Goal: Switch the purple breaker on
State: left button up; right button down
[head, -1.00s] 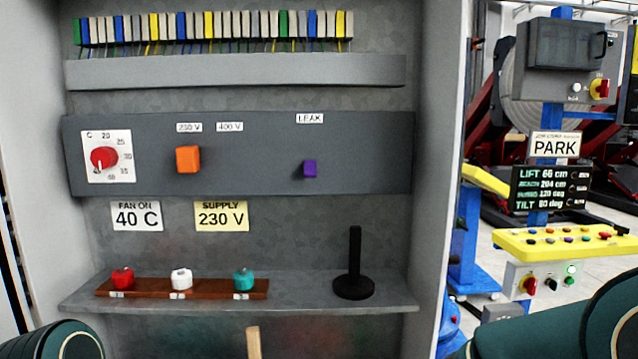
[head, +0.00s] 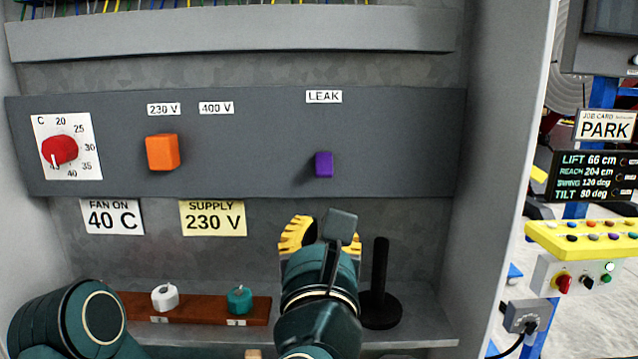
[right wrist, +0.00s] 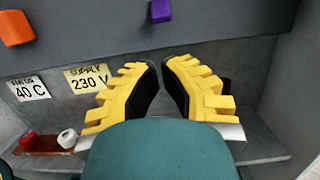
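The purple breaker (head: 324,164) is a small block on the dark grey panel (head: 250,150), below the LEAK label (head: 323,97). I cannot tell its on or off position. It also shows at the top of the right wrist view (right wrist: 161,10). My right gripper (head: 320,230) is below the breaker in the head view, apart from it. Its yellow-toothed fingers (right wrist: 161,72) stand partly apart with nothing between them. My left arm shows at the lower left, but its gripper is out of view.
An orange block (head: 162,152) and a red dial (head: 60,150) share the panel. Below, a shelf holds a black post (head: 379,285) and a wooden rack (head: 195,307) with white and teal knobbed pieces. The cabinet's side wall (head: 500,150) stands at right.

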aim_at(319, 182)
jog(key=w, duration=0.3)
jog(key=w+r, duration=0.1)
jog(key=w, duration=0.2)
jog(key=w+r+p, duration=0.1)
jog(key=w, duration=0.2)
jog(key=shift+w, duration=0.25)
dwell(0.4)
